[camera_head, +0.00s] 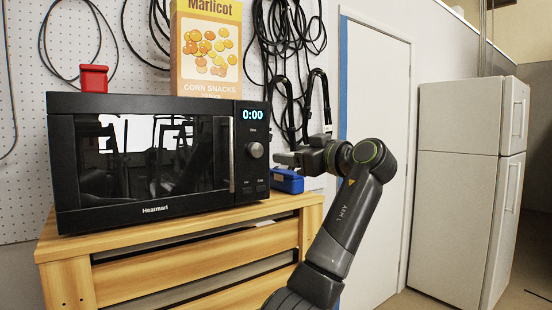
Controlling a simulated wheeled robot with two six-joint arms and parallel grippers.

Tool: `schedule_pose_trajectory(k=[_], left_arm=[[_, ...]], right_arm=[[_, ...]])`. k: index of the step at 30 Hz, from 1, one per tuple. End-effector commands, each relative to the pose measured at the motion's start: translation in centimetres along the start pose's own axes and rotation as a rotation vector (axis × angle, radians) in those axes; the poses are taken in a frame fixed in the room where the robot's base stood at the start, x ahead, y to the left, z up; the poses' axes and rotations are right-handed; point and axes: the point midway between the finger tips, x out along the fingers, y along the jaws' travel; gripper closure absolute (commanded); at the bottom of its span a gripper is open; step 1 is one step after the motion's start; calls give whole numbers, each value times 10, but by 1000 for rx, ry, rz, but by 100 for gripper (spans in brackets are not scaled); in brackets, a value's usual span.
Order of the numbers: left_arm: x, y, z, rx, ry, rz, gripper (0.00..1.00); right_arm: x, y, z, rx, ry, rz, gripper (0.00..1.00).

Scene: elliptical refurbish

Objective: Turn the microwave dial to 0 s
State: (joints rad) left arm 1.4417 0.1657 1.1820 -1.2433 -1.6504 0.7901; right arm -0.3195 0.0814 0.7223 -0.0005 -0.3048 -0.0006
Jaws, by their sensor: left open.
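The black microwave (150,206) stands on a wooden cabinet with its door shut. Its display (252,114) reads 0:00. The round dial (255,150) is on the control panel below the display, right of the door handle. My left gripper (281,158) is just right of the dial, its fingers pointing left toward the panel. It is open, and a small gap shows between its tips and the dial. Nothing is seen between the fingers. My right gripper is not in view.
A red item (94,78) sits on top of the microwave. A corn snacks box (205,50) stands behind it. A blue box (287,181) is on the wooden cabinet (200,258) below my gripper. Black cables hang on the pegboard wall. A white fridge (457,190) stands at right.

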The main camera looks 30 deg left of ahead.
Motion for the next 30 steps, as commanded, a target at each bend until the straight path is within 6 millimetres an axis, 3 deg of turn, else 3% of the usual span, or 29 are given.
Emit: schedule_pose_trajectory(k=[3,10,26,30], left_arm=[[-26,0,1,-1,0,3,42],[-52,0,0,0,-1,0,42],[-55,0,0,0,0,-1,42],[-48,7,16,48,-6,15,42]], right_arm=[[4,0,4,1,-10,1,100],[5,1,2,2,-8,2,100],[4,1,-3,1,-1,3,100],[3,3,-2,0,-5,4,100]])
